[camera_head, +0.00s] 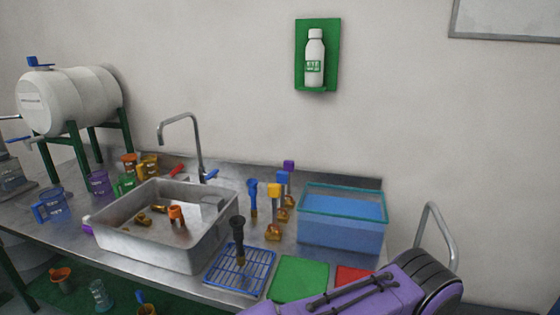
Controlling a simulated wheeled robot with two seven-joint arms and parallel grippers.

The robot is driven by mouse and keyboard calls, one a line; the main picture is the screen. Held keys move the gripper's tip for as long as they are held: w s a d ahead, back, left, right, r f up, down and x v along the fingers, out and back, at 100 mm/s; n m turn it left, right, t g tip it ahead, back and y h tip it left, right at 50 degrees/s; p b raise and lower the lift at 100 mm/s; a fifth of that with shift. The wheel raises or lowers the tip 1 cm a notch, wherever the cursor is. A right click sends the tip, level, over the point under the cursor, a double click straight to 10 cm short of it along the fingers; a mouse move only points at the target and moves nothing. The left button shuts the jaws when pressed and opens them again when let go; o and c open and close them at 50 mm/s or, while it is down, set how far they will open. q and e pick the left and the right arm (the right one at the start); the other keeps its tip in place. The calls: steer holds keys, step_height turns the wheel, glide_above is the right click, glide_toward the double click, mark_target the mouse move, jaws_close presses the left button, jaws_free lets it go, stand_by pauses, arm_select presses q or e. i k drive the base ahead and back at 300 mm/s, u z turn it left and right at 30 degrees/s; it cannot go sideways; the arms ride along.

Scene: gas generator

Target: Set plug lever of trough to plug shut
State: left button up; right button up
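A grey metal trough (165,240), a sink-like basin, stands on the bench left of centre. A small purple part (88,225) shows at its left side, low down. It may be the plug lever, but it is too small to tell its setting. An orange item (176,215) and several brass-coloured pieces lie inside the trough. The drain itself cannot be made out. A purple arm of mine crosses the lower right, away from the trough. Neither gripper shows.
A tap (197,140) rises behind the trough. A white barrel (72,98) on green legs stands left; coloured jugs sit nearby. A blue rack (240,270), a glass tank of blue liquid (343,217) and a green mat (299,279) lie right. Tall-handled tools stand between.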

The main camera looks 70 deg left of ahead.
mark_target(177, 169)
steer(key=z, duration=0.65)
steer(key=k, duration=2.25)
steer(key=u, duration=1.6)
